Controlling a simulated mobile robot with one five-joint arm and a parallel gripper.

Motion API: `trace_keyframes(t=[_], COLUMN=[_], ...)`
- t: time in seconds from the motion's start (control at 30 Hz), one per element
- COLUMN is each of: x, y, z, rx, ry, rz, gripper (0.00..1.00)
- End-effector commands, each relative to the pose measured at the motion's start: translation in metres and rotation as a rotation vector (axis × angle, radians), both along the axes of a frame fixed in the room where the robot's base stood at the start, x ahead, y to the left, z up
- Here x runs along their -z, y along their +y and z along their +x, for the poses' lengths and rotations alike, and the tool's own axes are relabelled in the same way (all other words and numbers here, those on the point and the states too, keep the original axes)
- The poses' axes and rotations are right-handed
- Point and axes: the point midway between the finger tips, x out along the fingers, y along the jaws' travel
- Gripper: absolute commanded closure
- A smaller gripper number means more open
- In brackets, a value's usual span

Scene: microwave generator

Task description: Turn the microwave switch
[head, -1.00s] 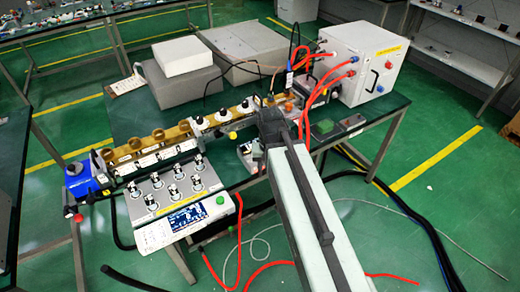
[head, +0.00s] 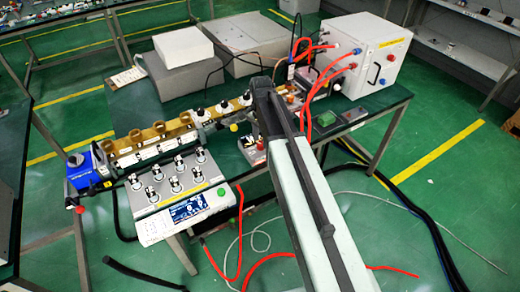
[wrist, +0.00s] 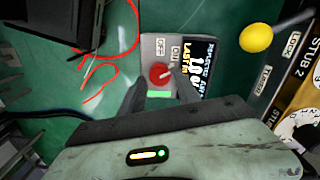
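The switch is a red knob (wrist: 160,75) with a pale pointer, on a grey box with OFF and ON labels and a lit display (wrist: 196,72). My gripper (wrist: 158,82) is at the knob in the wrist view, with one dark finger on its left and one on its right. The fingers look apart, with the knob between or just beyond their tips. I cannot tell whether they touch it. In the head view my arm reaches over the bench, and the display box (head: 251,150) shows only partly beside it. The fingertips are hidden there.
A yellow knob (wrist: 255,38) and labelled stub parts lie right of the switch box in the wrist view. A control console (head: 165,190) and brass waveguide row stand to the left. A white cabinet (head: 365,52) with red hoses is at the back right.

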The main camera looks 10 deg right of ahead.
Motion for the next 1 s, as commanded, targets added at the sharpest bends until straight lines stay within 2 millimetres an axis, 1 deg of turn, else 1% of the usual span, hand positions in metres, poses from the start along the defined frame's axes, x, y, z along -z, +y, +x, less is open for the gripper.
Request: trace_keyframes(t=[0.03, 0.1, 0.4, 0.47, 0.5, 0.53, 0.57, 0.83, 1.0], x=[0.017, 0.0227, 0.0215, 0.0214, 0.0214, 0.0214, 0.0214, 0.0214, 0.0215], y=[0.0001, 0.0003, 0.0008, 0.0009, 0.0009, 0.001, 0.001, 0.0014, 0.0017], z=[0.0, -0.0001, 0.0, -0.0001, -0.0001, -0.0001, -0.0001, -0.0001, -0.0001], rx=[0.0, -0.001, -0.002, -0.002, -0.002, -0.002, -0.002, -0.024, -0.095], ry=[0.0, 0.0, 0.0, 0.0, 0.0, 0.0, 0.0, 0.0, 0.0], rz=[0.0, 0.0, 0.0, 0.0, 0.0, 0.0, 0.0, 0.0, 0.0], gripper=[0.61, 0.61, 0.61, 0.78, 0.89, 0.97, 1.0, 1.0, 1.0])
